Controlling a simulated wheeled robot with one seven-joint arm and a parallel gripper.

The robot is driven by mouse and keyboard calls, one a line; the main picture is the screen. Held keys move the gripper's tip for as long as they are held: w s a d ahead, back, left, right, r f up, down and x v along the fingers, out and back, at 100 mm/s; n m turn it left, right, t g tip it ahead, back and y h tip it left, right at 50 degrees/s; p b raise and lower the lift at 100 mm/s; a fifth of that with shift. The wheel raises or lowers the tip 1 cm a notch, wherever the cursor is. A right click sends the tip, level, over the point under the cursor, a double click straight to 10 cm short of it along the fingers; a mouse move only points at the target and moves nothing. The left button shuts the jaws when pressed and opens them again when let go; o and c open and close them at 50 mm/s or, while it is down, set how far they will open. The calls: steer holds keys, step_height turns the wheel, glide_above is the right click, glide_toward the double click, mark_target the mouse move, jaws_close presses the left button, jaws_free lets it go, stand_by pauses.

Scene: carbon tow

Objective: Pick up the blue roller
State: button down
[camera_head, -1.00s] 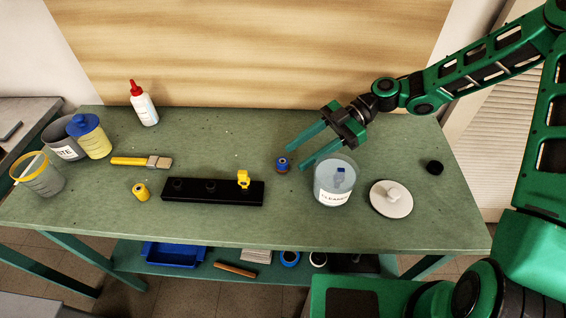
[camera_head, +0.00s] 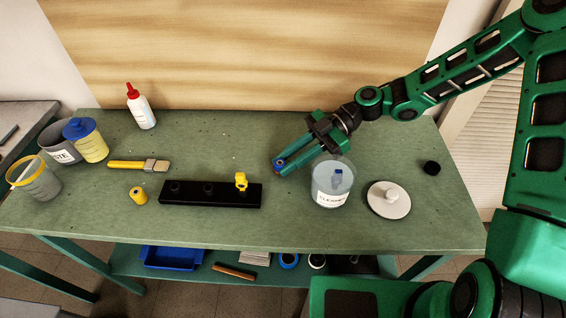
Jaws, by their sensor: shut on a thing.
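The blue roller (camera_head: 279,163) is small, with a blue top and a darker brownish lower part. It stands on the green table left of the clear cleaner jar. My gripper (camera_head: 281,164) reaches in from the upper right, with its green fingers shut on the blue roller. The fingers hide part of the roller. I cannot tell whether the roller still touches the table.
The cleaner jar (camera_head: 331,196) with a blue item inside stands close to my fingers. A black holder (camera_head: 210,198) with a yellow roller (camera_head: 241,181) is left. A brush (camera_head: 140,165) lies behind.

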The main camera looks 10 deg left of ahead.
steer(key=shift+r, duration=0.1)
steer(key=shift+r, duration=0.45)
steer(key=r, duration=0.1)
steer(key=s+r, duration=0.1)
steer(key=r, duration=0.1)
steer(key=shift+a+r, duration=0.15)
steer(key=shift+r, duration=0.15)
steer(key=s+a+r, duration=0.3)
steer(key=s+r, duration=0.3)
steer(key=s, duration=0.4)
steer(key=shift+r, duration=0.15)
steer(key=shift+s, duration=0.2)
